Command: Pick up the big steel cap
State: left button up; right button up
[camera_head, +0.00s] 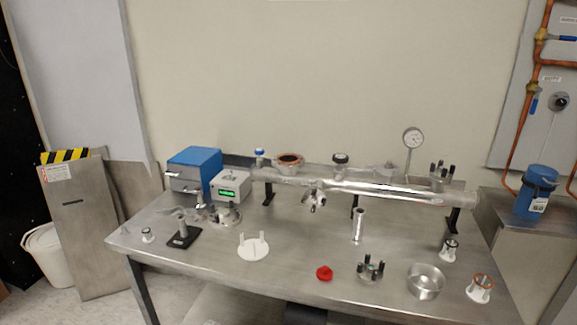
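A wide, round, shiny steel piece (425,281), which looks like the big steel cap, sits on the steel table (310,268) near its front right edge. It looks like a short, wide cup and stands apart from its neighbours. A smaller steel fitting with dark upright posts (370,269) stands to its left. A white stand with an orange ring on top (480,287) is to its right. Neither of my grippers shows in the head view.
A long steel tube (365,188) on black supports runs across the table behind the cap. A red cap (324,273), a white three-pronged stand (253,246) and a slim upright steel tube (358,225) stand nearby. A blue box (194,166) is at the back left.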

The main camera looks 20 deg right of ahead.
aim_at(225, 215)
jog(key=u, duration=0.25)
jog(key=k, duration=0.35)
jog(key=u, duration=1.6)
jog(key=i, duration=0.3)
jog(key=z, duration=0.75)
jog(key=i, duration=0.9)
jog(key=z, duration=0.85)
